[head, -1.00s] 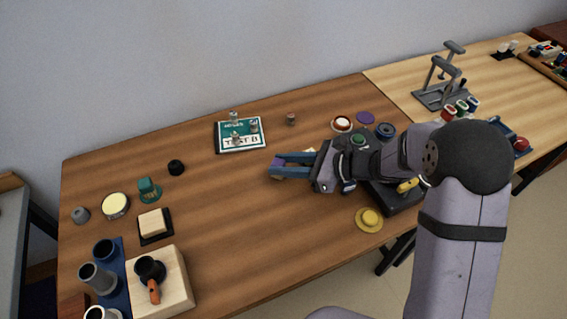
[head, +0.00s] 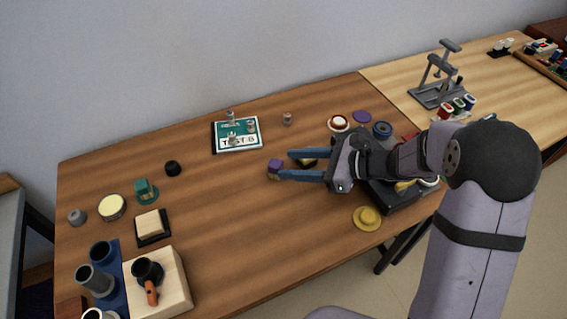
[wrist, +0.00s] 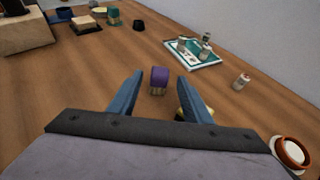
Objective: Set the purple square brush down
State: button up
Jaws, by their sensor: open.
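The purple square brush (head: 275,167) stands on the brown wooden table with its purple part up and a tan lower part on the tabletop. In the wrist view the brush (wrist: 159,77) is just beyond the fingertips, between their lines. My gripper (head: 286,164) is open, with its two blue fingers spread apart and pointing left at the brush. In the wrist view the gripper (wrist: 160,75) holds nothing. A yellow and dark item (head: 308,163) lies partly hidden between the fingers, nearer the palm.
A teal and white test board (head: 237,138) with small metal pieces lies behind the brush. A small cylinder (head: 287,119) stands at the back. A yellow round piece (head: 367,217) lies front right. A tan block on a dark base (head: 150,224) is left. Table left of the brush is clear.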

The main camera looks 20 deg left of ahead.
jog(key=v, duration=0.7)
jog(key=shift+d+r, duration=0.25)
jog(key=shift+d, duration=0.1)
